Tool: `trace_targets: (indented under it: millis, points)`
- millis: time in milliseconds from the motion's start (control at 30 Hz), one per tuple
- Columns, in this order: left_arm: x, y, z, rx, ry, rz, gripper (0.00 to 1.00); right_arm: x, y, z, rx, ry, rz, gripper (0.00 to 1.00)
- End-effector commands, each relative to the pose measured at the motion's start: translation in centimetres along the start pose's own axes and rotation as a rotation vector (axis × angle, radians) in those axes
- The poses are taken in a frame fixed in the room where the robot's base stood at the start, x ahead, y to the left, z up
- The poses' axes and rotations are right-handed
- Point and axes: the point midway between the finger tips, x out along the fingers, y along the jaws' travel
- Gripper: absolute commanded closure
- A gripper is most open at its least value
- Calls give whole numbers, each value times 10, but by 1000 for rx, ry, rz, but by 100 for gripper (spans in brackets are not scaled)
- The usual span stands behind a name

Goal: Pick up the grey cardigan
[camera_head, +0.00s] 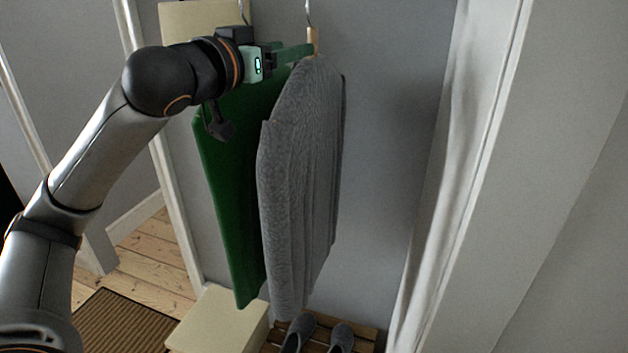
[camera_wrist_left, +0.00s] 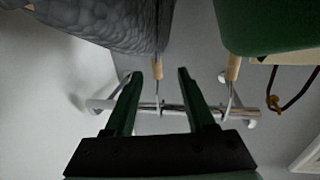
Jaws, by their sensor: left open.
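The grey cardigan (camera_head: 300,180) hangs from a hanger with a wooden neck (camera_head: 313,42) and a metal hook. In the left wrist view the grey cardigan (camera_wrist_left: 120,25) is at the upper left. My left gripper (camera_head: 306,52) is up at the cardigan's shoulders, beside the hanger neck. My right gripper is not in view.
A green garment (camera_head: 232,180) hangs close on the cardigan's left. The metal rail (camera_wrist_left: 172,108) shows behind the fingers. A cream box (camera_head: 220,325), grey shoes (camera_head: 300,330) on a slatted rack and a brown mat (camera_head: 125,322) are below. A white curtain (camera_head: 440,170) hangs at right.

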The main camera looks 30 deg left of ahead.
Motion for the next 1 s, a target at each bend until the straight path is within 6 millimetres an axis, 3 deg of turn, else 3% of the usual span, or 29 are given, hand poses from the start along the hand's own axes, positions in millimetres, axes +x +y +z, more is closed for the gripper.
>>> trace_targets:
  millis: [567,867,1000]
  points:
    - [66,6,2,-1,0,0,45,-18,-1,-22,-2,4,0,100]
    - [71,6,4,1,1,0,45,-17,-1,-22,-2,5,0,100]
    - [70,6,4,1,1,0,60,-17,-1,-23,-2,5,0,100]
